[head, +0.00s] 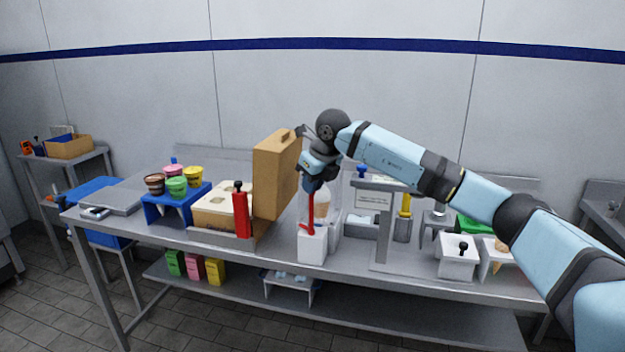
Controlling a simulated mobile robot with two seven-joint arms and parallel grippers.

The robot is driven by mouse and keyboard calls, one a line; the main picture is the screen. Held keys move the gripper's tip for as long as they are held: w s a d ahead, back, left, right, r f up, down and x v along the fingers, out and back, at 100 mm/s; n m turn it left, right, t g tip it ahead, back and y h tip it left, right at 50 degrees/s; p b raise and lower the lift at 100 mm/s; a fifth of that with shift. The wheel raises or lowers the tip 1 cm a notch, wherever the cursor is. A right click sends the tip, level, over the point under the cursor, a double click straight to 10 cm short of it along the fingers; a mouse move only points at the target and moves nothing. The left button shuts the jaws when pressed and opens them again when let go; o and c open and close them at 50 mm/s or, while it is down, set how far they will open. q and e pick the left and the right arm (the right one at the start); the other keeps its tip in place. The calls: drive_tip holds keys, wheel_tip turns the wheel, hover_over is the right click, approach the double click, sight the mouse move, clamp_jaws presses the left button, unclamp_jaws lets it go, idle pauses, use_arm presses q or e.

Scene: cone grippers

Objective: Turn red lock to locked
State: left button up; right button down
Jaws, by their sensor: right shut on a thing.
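The red lock (311,212) is a slim upright red piece with a short red crosspiece at its foot. It stands on a white block (312,246) at the front middle of the metal table. My right gripper (313,184) reaches in from the right and points down. It is shut on the top of the red lock. The gripper hides the upper end of the lock, and its fingertips are small in this view. My left gripper is not in view.
A grey frame with a sign (374,197) stands to the right. Colored tubs (177,186) sit on a blue stand at the left. A white box with a black knob (458,257) is at right.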

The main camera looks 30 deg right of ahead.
drive_tip(key=m+h, duration=0.1)
drive_tip(key=m, duration=0.3)
drive_tip(key=shift+a+m+h+p, duration=0.1)
drive_tip(key=shift+m+h+p, duration=0.2)
drive_tip(key=shift+h+p, duration=0.1)
drive_tip(key=m+h, duration=0.1)
drive_tip(key=m, duration=0.1)
drive_tip(key=m+g, duration=0.1)
drive_tip(key=m, duration=0.2)
drive_tip(key=shift+w+h+p, duration=0.1)
drive_tip(key=shift+h+p, duration=0.2)
drive_tip(key=shift+h, duration=0.1)
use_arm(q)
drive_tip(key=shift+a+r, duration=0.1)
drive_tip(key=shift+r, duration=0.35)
use_arm(e)
drive_tip(key=shift+m+g+h, duration=0.3)
drive_tip(key=shift+m+g, duration=0.1)
drive_tip(key=shift+m, duration=0.8)
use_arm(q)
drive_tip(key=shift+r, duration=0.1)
use_arm(e)
drive_tip(key=c, duration=1.2)
unclamp_jaws()
drive_tip(key=shift+r, duration=0.1)
